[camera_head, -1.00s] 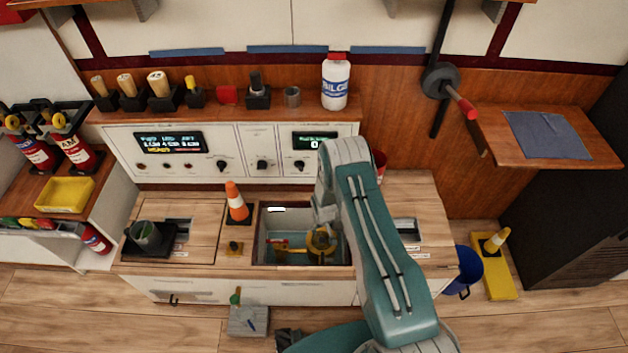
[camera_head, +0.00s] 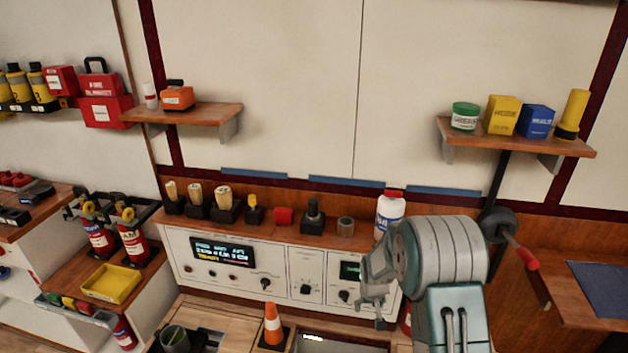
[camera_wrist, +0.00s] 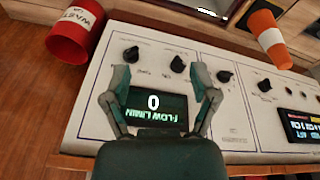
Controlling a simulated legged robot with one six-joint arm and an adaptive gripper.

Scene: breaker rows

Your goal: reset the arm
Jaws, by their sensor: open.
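My gripper (camera_head: 377,290) is raised in front of the right part of the white control panel (camera_head: 180,250) in the head view. In the wrist view my gripper (camera_wrist: 160,90) has its two fingers spread apart, with nothing between them. Beyond the fingers is the panel face (camera_wrist: 235,85) with a small display (camera_wrist: 150,110) reading 0 and several black knobs (camera_wrist: 225,76). My arm hides part of the panel's right end and the counter there.
A white bottle (camera_head: 390,212) stands on the ledge behind my gripper. An orange cone (camera_head: 273,324) stands on the counter. A red bin (camera_wrist: 72,35) shows in the wrist view. A shelf (camera_head: 515,140) with several containers hangs at upper right. A lever with a red handle (camera_head: 524,259) juts out at right.

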